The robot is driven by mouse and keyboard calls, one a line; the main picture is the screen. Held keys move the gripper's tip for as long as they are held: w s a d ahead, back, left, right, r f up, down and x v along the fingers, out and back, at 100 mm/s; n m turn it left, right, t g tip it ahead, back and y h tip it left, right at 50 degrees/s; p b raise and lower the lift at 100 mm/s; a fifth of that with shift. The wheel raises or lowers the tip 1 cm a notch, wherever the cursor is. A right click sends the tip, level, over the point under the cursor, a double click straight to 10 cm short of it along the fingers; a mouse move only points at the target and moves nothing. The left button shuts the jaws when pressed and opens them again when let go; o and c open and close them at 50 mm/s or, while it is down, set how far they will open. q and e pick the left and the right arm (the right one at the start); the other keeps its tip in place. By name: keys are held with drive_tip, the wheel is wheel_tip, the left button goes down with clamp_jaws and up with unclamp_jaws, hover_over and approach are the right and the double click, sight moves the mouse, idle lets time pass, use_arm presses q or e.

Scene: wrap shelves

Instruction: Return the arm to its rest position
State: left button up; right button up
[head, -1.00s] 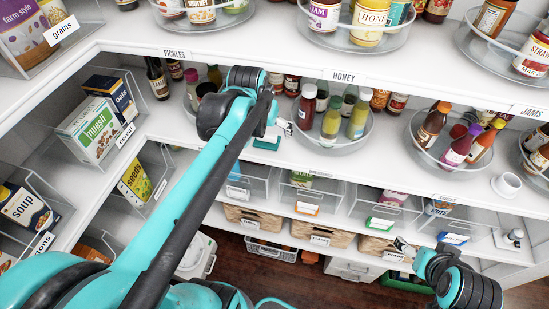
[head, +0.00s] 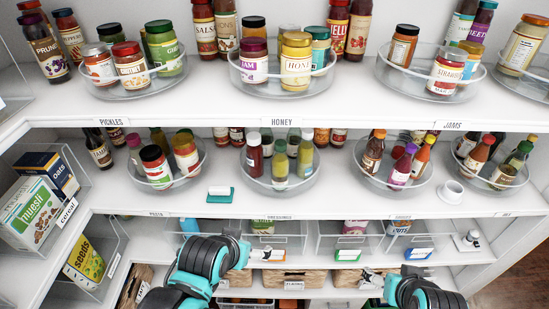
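My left arm is folded low in the head view, with its black and teal wrist (head: 203,258) in front of the lower shelves. The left gripper's fingers are too hidden to tell open from shut. My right arm's black and teal wrist (head: 425,290) is at the bottom right. A small pale part at its left may be the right gripper (head: 371,277), but its finger state is unclear. Both arms are clear of the turntables on the middle shelf (head: 330,203). A small teal block with a white top (head: 220,194) sits on that shelf, apart from my grippers.
Clear turntables of jars and bottles stand on the upper shelf (head: 205,108) and the middle shelf. Cereal boxes (head: 32,212) are at the left. Clear bins and wicker baskets (head: 293,279) lie behind my wrists.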

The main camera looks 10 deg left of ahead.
wheel_tip(320, 180, down, 23)
drive_tip(key=b, duration=2.2)
drive_tip(key=shift+f, duration=0.15)
